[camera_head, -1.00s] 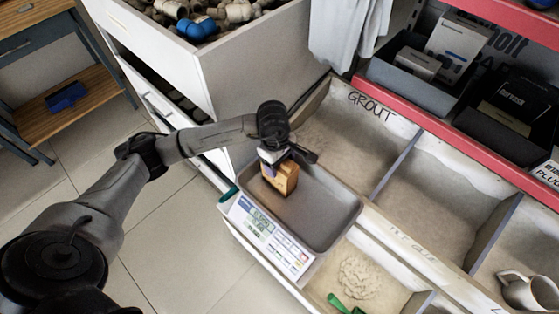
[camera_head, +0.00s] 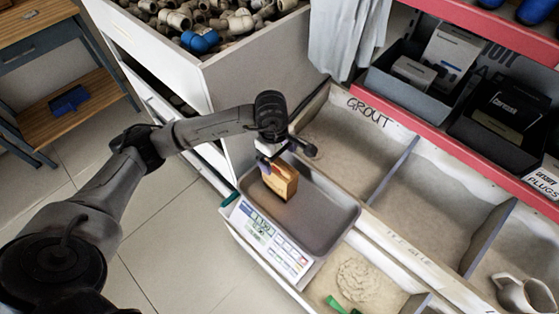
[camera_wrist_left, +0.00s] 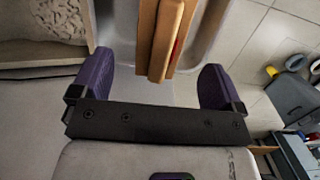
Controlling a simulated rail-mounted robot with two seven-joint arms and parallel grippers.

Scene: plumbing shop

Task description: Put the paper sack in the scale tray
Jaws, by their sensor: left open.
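The paper sack (camera_head: 281,181) is a small brown block-shaped bag standing in the grey scale tray (camera_head: 325,215), near the tray's left side. The scale (camera_head: 268,238) has a lit display and keypad in front of the tray. My left gripper (camera_head: 268,162) is just above and beside the sack. In the left wrist view the sack (camera_wrist_left: 164,40) lies between and beyond the purple fingertips of my left gripper (camera_wrist_left: 157,75), with gaps on both sides. The left gripper is open. My right gripper is not in view.
A bin marked GROUT (camera_head: 345,135) and other powder bins lie right of the scale. A white cabinet (camera_head: 250,75) with pipe fittings stands behind. A green scoop (camera_head: 340,305) lies at the front. A red shelf edge (camera_head: 440,110) runs along the upper right.

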